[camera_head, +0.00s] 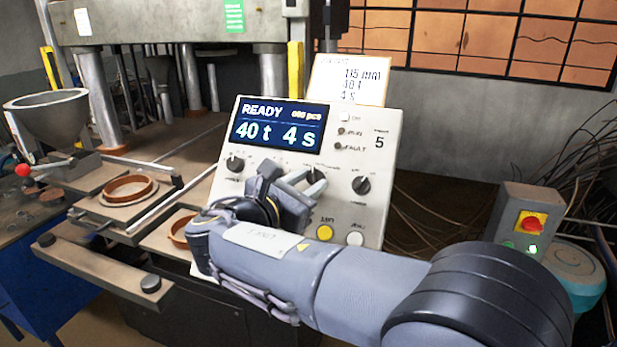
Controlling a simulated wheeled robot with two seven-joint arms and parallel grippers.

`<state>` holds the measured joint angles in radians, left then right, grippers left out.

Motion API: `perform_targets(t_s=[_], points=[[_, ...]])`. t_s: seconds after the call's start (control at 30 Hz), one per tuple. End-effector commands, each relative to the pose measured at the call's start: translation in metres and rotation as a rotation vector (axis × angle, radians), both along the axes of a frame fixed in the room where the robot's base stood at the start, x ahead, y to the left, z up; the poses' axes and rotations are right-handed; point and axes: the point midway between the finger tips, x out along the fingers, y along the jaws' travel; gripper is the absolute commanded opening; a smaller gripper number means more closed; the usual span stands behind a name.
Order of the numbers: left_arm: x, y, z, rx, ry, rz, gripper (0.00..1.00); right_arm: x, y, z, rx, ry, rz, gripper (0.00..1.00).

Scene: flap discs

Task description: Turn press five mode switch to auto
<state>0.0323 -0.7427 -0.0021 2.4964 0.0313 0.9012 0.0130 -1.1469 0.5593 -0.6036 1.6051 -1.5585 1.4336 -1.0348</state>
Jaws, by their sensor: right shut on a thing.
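The press five control panel (383,215) is a tilted pale box marked 5, with a lit screen (278,129) reading READY, 40 t, 4 s. Dark rotary knobs show at its left (235,163) and right (361,185); their small labels are too blurred to read, so I cannot tell which is the mode switch. My right gripper (292,180) is at the panel's middle, between these two knobs, shut on what appears to be a middle knob, mostly hidden behind the fingers. My left gripper is out of view.
A yellow button (324,232) and a white button (355,238) sit low on the panel, close to my right wrist. A note card (347,79) stands behind it. Ring moulds (128,190) lie left. A red emergency stop (531,222) is at right.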

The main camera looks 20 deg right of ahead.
Motion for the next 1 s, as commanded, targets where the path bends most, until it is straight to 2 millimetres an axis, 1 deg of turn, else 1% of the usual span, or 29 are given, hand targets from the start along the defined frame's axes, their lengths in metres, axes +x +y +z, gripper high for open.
perform_targets(t_s=[0.03, 0.1, 0.4, 0.97, 1.0], points=[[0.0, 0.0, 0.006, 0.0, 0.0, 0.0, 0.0, 0.001, 0.001, 0.002, 0.019, -0.01, -0.022, 0.07], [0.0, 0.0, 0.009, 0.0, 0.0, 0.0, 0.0, 0.001, 0.001, 0.002, 0.05, -0.03, -0.053, 0.07], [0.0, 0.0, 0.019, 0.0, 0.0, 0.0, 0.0, 0.003, 0.002, 0.002, 0.133, -0.086, -0.136, 0.07], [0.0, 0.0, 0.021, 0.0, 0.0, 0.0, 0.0, 0.003, 0.002, 0.0, 0.155, -0.1, -0.156, 0.07], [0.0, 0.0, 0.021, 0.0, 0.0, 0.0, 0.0, 0.003, 0.002, 0.0, 0.156, -0.1, -0.156, 0.32]])
